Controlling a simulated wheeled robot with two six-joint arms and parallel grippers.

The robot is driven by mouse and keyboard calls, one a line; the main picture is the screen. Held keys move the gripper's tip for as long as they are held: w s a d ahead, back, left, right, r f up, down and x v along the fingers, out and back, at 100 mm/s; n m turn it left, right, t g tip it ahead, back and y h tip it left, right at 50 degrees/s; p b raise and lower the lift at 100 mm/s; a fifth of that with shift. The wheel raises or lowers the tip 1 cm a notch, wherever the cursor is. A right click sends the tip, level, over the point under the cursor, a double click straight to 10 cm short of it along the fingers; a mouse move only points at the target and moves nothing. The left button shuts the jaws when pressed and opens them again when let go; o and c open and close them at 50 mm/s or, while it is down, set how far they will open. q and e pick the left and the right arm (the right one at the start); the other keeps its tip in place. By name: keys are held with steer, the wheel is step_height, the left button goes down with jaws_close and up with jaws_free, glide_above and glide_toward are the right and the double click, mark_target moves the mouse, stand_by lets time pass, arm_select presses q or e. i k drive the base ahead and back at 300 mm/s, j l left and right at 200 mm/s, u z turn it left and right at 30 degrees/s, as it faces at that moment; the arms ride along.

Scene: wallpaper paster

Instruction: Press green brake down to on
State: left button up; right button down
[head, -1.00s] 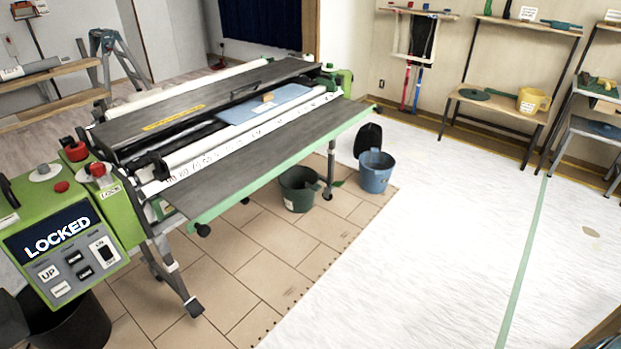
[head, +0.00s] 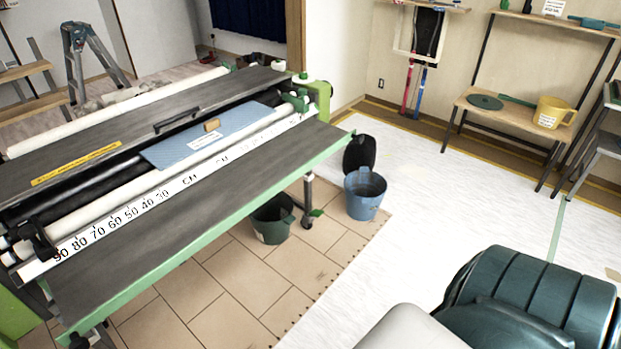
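The wallpaper paster (head: 200,185) stands at the left, with a long dark table top edged in green. A small green lever (head: 316,212) shows low by the caster (head: 307,222) at the foot of its far right leg. It looks like the green brake; I cannot read any on or off mark, and its position is too small to tell. Neither of my grippers is in view. A dark teal and pale grey part of my own arm (head: 535,305) fills the bottom right corner.
A dark green bucket (head: 272,222) stands just left of the caster. A blue bucket (head: 365,195) and a black container (head: 360,153) stand to its right. White floor sheeting (head: 420,220) lies clear to the right. Shelves (head: 515,105) stand at the back right.

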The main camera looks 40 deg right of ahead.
mark_target(316, 212)
steer(key=i+l, duration=0.1)
steer(key=l, duration=0.35)
steer(key=i+l, duration=0.1)
steer(key=l, duration=0.4)
steer(key=i+l, duration=0.1)
steer(key=l, duration=0.35)
steer(key=i+l, duration=0.15)
steer(key=l, duration=0.35)
steer(key=i+l, duration=0.1)
steer(key=l, duration=0.35)
steer(key=i+l+u, duration=0.1)
steer(key=l, duration=0.4)
